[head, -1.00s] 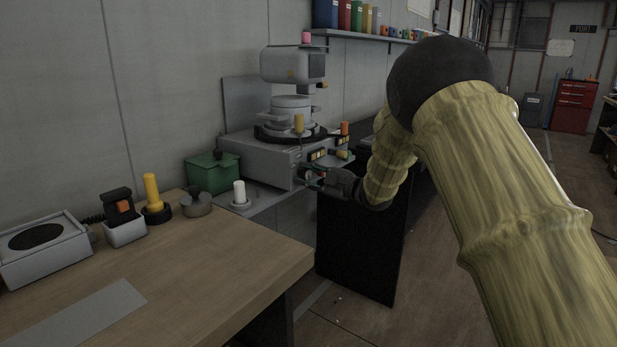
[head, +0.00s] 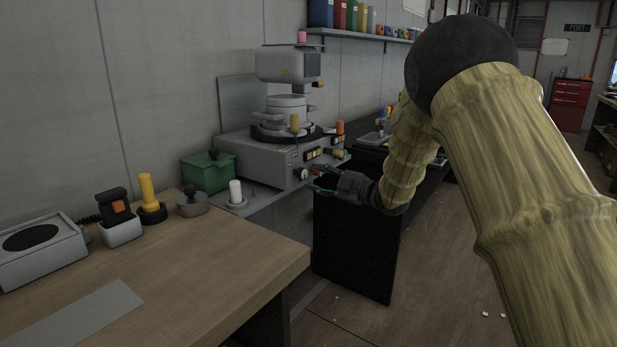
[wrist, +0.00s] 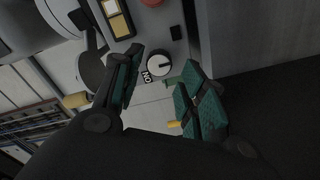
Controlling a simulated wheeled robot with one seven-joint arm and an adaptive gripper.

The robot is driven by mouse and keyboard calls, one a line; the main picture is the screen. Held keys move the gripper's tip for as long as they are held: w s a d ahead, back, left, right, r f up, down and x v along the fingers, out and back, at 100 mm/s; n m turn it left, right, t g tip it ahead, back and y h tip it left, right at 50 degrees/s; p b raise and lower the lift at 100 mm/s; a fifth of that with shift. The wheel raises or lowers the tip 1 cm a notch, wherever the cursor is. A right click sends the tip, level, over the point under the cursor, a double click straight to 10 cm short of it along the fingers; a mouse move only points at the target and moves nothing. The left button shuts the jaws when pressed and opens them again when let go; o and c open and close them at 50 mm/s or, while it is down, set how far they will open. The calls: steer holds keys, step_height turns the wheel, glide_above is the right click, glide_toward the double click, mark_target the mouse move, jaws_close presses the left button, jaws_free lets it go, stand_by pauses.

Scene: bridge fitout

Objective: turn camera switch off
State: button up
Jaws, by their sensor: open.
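The likely camera switch is a round white rotary knob (wrist: 159,66) on the front of a grey console; the wrist view shows an "ON" label (wrist: 146,76) beside it. In the head view the knob (head: 302,174) sits low on the console front. My gripper (wrist: 158,88) is open and empty, its two green-padded fingers pointing at the panel with the knob beyond and between their tips. In the head view my gripper (head: 318,179) is just right of the knob, apparently apart from it. I cannot read which way the knob points.
The grey console (head: 262,160) carries a camera-like head (head: 288,65) and several coloured buttons (head: 318,153). A green box (head: 208,172) and a white post (head: 236,192) stand left of it. A wooden bench (head: 190,250) fills the lower left. A black cabinet side (head: 355,245) is below my gripper.

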steer(key=v, duration=0.6)
steer(key=shift+s+d, duration=0.2)
steer(key=s+d+f+m+h, duration=0.2)
steer(key=s+f+m+h, duration=0.15)
steer(key=f, duration=0.75)
steer(key=s+d+f+m+h, duration=0.2)
steer(key=s+f+m, duration=0.2)
steer(key=f, duration=0.6)
steer(key=s+d+f+m+h, duration=0.2)
steer(key=s+f+m, duration=0.15)
steer(key=f, duration=0.75)
steer(key=s+d+f+m+g+h, duration=0.2)
steer(key=s+f+m, duration=0.2)
steer(key=s+f, duration=0.6)
steer(key=s+d+f+m+g+h, duration=0.25)
steer(key=s+f, duration=0.55)
steer(key=s, duration=0.4)
steer(key=s+d+f+m+g+h, duration=0.1)
steer(key=s+f+m+g, duration=0.2)
steer(key=s, duration=1.1)
steer(key=s+d+f+m+g+h, duration=0.1)
steer(key=s+d+f+m+g, duration=0.15)
steer(key=s, duration=1.15)
step_height(320, 180, up, 25)
steer(key=p, duration=2.4)
steer(key=shift+w+a+g+h+p, duration=0.15)
steer(key=shift+a+g+h+p, duration=0.15)
